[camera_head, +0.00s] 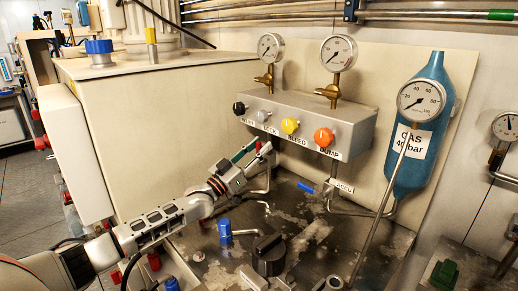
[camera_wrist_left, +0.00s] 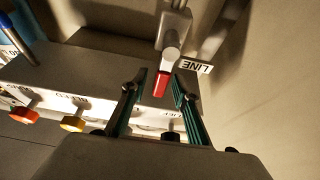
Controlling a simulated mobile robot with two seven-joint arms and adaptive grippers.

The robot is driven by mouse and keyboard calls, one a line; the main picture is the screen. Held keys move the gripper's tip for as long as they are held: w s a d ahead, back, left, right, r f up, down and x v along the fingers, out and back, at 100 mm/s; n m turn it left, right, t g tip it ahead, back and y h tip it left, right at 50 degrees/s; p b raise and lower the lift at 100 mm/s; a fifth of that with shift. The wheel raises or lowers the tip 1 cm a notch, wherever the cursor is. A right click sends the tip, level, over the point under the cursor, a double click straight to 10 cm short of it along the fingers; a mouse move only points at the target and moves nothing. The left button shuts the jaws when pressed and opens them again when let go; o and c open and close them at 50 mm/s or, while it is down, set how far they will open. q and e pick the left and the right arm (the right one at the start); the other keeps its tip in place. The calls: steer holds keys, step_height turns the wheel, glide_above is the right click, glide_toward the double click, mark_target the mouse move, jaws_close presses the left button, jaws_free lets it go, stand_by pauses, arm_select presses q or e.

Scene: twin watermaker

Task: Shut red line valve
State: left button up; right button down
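The red line valve handle (camera_wrist_left: 160,84) shows in the left wrist view, hanging below a grey metal fitting (camera_wrist_left: 172,35). A white LINE label (camera_wrist_left: 197,67) is beside it. My left gripper (camera_wrist_left: 156,92) is open, with its green-padded fingers on either side of the red handle and visible gaps between. In the head view my left gripper (camera_head: 256,151) is just below the left end of the grey valve block (camera_head: 310,118). My right gripper is not in view.
The block carries a black knob (camera_head: 239,108), a yellow knob (camera_head: 290,125) and an orange knob (camera_head: 323,137), with gauges above. A blue ACCU handle (camera_head: 306,188) lies to the right. Thin pipes run below the block. A blue gas bottle (camera_head: 426,120) stands farther right.

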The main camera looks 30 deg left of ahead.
arm_select(q)
jaws_close()
steer(key=shift+s+d+f+m+h, duration=0.15)
steer(key=shift+m+h, duration=0.15)
steer(key=shift+m, duration=0.3)
steer(key=shift+w+d+m+h, duration=0.15)
steer(key=shift+m+h, duration=0.15)
steer(key=shift+m, duration=0.3)
steer(key=s+d+f+m+g+h, duration=0.1)
steer(key=m+g, duration=0.3)
steer(key=m, duration=0.6)
steer(key=s+d+f+m+g+h+p, duration=0.1)
steer(key=d+f+m+g+h, duration=0.1)
steer(key=m, duration=0.7)
step_height(320, 180, down, 2)
steer(key=shift+d+f+m+g+h, duration=0.3)
steer(key=shift+d+m+g, duration=0.1)
steer(key=shift+d+g, duration=0.5)
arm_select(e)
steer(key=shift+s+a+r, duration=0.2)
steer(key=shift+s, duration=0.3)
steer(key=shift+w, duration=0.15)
